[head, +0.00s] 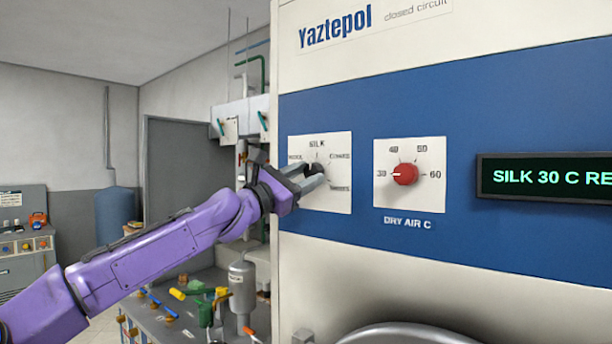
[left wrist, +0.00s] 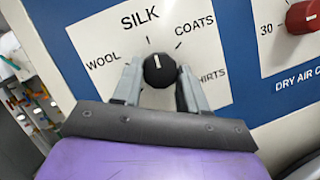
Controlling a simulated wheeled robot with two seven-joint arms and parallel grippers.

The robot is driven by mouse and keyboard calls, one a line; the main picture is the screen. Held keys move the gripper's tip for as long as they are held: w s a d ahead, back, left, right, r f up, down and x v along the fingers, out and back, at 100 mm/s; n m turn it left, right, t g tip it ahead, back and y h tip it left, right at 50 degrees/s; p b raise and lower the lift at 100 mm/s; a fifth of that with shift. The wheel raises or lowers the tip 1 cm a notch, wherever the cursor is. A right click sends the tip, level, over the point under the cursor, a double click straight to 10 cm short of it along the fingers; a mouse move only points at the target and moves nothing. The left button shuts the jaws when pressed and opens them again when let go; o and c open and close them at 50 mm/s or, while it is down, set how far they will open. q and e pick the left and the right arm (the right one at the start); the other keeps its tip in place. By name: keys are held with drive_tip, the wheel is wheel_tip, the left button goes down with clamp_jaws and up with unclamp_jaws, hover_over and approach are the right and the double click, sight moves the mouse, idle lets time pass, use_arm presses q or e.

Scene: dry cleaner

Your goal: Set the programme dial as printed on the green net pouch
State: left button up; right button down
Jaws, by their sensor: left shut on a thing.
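The programme dial is a black knob (left wrist: 160,70) with a white pointer mark, on a white plate (left wrist: 205,45) lettered WOOL, SILK, COATS and SHIRTS. Its mark points up, toward the SILK tick. My left gripper (head: 317,174) is shut on the knob, one finger on each side; the fingers partly cover the SHIRTS lettering in the left wrist view. The display (head: 550,178) reads "SILK 30 C RE", cut off at the picture's edge. The green net pouch is not visible in either view. My right gripper is not in view.
A red DRY AIR C dial (head: 405,174) sits just right of the programme dial, its mark at 30. A rounded metal rim (head: 410,333) shows low on the machine. A cluttered bench (head: 180,315) with a grey canister (head: 242,290) stands below and left.

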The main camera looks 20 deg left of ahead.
use_arm(q)
drive_tip(key=o, duration=1.1)
drive_tip(key=shift+c, duration=0.2)
drive_tip(key=b+v, duration=0.3)
drive_tip(key=v, duration=0.7)
drive_tip(key=shift+f, duration=0.2)
drive_tip(key=shift+s+a, duration=0.1)
drive_tip(key=shift+s, duration=0.05)
